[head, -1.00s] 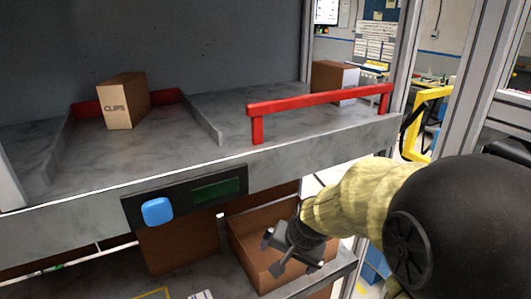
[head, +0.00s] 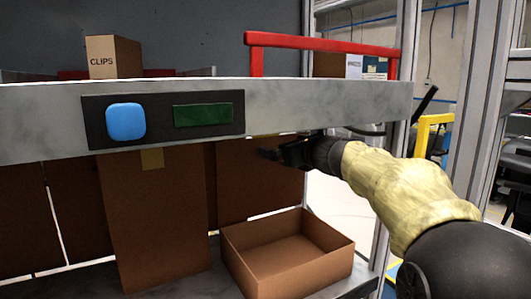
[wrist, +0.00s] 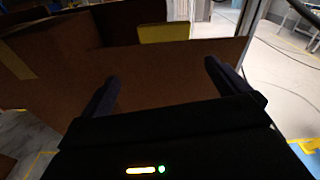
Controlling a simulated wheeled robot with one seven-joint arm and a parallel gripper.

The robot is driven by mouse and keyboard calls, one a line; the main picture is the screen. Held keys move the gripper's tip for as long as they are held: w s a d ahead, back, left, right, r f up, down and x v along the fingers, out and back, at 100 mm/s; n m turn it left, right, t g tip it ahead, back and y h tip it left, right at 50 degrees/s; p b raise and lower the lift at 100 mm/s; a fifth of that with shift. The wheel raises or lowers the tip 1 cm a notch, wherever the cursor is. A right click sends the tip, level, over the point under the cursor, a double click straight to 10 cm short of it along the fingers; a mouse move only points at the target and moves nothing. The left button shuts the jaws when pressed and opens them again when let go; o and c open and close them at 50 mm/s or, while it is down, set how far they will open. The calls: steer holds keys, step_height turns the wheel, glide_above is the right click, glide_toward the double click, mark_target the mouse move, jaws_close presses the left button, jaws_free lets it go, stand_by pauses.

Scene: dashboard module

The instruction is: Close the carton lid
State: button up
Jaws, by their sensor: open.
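The open brown carton (head: 321,267) stands on the lower shelf, its inside empty and visible. A brown cardboard panel (head: 237,180) rises behind it; I cannot tell whether this is its lid or a separate box. My gripper (head: 268,153) is above the carton, just under the upper shelf's front edge, in front of the upper part of that panel. It looks empty, its fingers pointing left. In the wrist view my gripper (wrist: 160,75) has its fingers spread apart, with a broad brown cardboard surface (wrist: 165,75) beyond and between them. Contact is unclear.
A tall taped brown box (head: 152,225) stands left of the carton. The upper shelf edge carries a panel with a blue button (head: 126,121) and a green display (head: 202,114). A red rail (head: 320,43) and a CLIPS box (head: 113,56) are above. A metal post stands right.

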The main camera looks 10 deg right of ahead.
mark_target(266, 137)
steer(key=shift+d+r+m+t, duration=0.3)
steer(key=shift+r+m, duration=0.1)
steer(key=shift+r, duration=0.1)
steer(key=shift+d+r+m+t, duration=0.15)
steer(key=shift+r+m+t, duration=0.15)
steer(key=shift+r+m, duration=0.15)
steer(key=shift+w, duration=0.15)
steer(key=p+x, duration=0.3)
steer(key=x, duration=0.9)
steer(key=shift+f+p, duration=0.1)
steer(key=shift+p, duration=0.2)
